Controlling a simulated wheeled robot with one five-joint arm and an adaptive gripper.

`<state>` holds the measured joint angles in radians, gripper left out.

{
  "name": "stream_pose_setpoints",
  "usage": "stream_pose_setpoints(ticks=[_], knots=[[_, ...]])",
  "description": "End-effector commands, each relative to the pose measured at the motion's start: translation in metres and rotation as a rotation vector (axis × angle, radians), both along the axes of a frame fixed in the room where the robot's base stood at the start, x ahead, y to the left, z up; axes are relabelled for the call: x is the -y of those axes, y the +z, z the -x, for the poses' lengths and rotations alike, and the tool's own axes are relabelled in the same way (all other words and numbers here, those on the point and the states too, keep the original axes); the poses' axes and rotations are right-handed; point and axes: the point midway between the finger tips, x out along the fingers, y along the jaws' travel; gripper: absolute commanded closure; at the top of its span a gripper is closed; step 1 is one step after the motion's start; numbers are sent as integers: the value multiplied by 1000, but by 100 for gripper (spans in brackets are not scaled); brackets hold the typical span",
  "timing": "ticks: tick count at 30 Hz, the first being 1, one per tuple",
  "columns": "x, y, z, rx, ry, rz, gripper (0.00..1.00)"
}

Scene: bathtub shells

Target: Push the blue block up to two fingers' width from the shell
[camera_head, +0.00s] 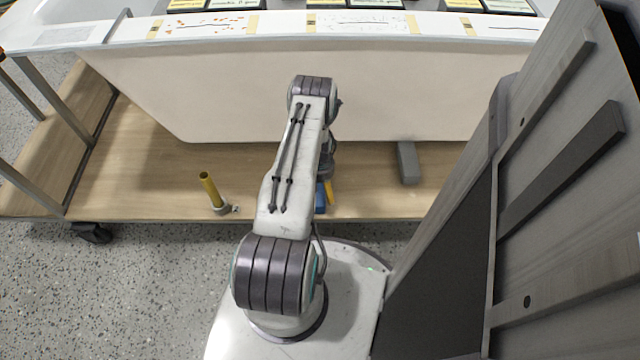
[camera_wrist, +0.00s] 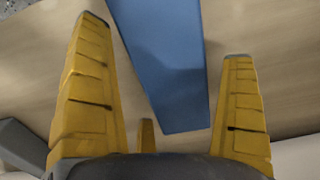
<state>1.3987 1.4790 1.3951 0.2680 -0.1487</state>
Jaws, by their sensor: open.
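The blue block (camera_head: 320,197) lies on the wooden deck, mostly hidden behind my arm in the head view. In the wrist view the blue block (camera_wrist: 170,60) is long and runs from the top edge down between my fingers. My gripper (camera_wrist: 165,40) is open, its yellow fingers spread on either side of the block; I cannot tell whether any finger touches it. In the head view a yellow finger (camera_head: 329,191) shows beside the block. The cream shell (camera_head: 210,90) stands beyond the block. Its edge shows low in the wrist view (camera_wrist: 302,155), with bare wood between.
A grey block (camera_head: 408,163) lies to the right, near the shell; it also shows in the wrist view (camera_wrist: 20,145). A large panelled structure (camera_head: 550,190) fills the right side.

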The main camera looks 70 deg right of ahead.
Motion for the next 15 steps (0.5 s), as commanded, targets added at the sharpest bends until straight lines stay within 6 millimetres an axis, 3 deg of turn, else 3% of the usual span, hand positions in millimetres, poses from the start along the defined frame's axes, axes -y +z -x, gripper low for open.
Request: stream_pose_setpoints(ticks=[9,15], knots=[[0,-1,0,0,0,1,0],[0,-1,0,0,0,1,18]])
